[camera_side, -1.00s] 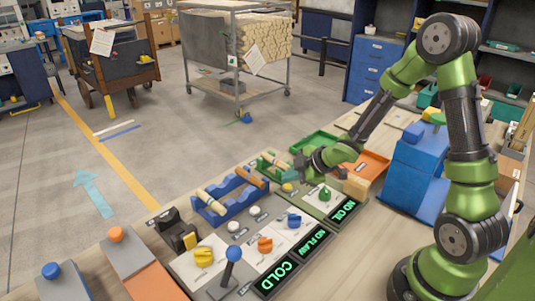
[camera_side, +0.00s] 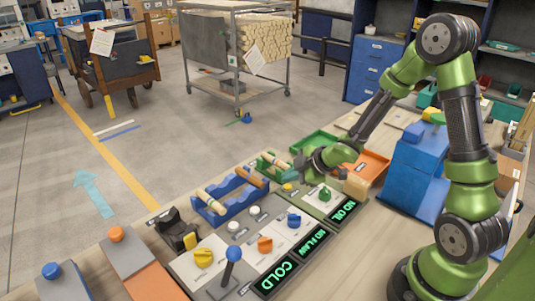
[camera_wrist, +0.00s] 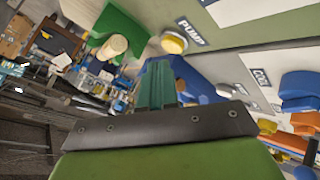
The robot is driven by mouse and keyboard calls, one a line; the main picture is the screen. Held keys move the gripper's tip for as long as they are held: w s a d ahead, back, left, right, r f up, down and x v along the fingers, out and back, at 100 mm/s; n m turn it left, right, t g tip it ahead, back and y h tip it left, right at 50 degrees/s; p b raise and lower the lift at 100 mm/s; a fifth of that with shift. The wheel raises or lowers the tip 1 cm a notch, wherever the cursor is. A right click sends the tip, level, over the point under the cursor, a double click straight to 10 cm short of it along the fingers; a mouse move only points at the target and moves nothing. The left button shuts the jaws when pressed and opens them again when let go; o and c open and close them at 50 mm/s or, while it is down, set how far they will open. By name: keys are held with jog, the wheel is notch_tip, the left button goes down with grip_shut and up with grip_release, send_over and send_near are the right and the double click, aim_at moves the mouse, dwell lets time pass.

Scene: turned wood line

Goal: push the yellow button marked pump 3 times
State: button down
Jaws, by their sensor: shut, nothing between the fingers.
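The yellow button (camera_side: 288,187) sits on the panel, at the left edge of the green-edged section with the "NO OIL" display (camera_side: 343,211). In the wrist view the yellow button (camera_wrist: 174,42) is next to a "PUMP" label (camera_wrist: 192,32). My gripper (camera_side: 298,171) is just above and beside the button in the side view, apparently apart from it. In the wrist view its teal fingers (camera_wrist: 157,84) are together and empty, with the button beyond their tips and slightly right.
A green knob (camera_side: 325,194), blue knob (camera_side: 294,220), orange knob (camera_side: 265,244), yellow knob (camera_side: 203,256) and white buttons stand on the panel. A blue lever (camera_side: 232,255) rises at the front. A blue rack (camera_side: 228,204) with wooden pieces stands left; an orange tray (camera_side: 374,166) lies right.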

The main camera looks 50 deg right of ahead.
aim_at(290, 187)
jog(key=shift+f, duration=0.4)
jog(key=shift+f, duration=0.35)
dwell(0.5)
jog(key=shift+r, duration=0.8)
jog(key=shift+r, duration=2.5)
dwell(0.8)
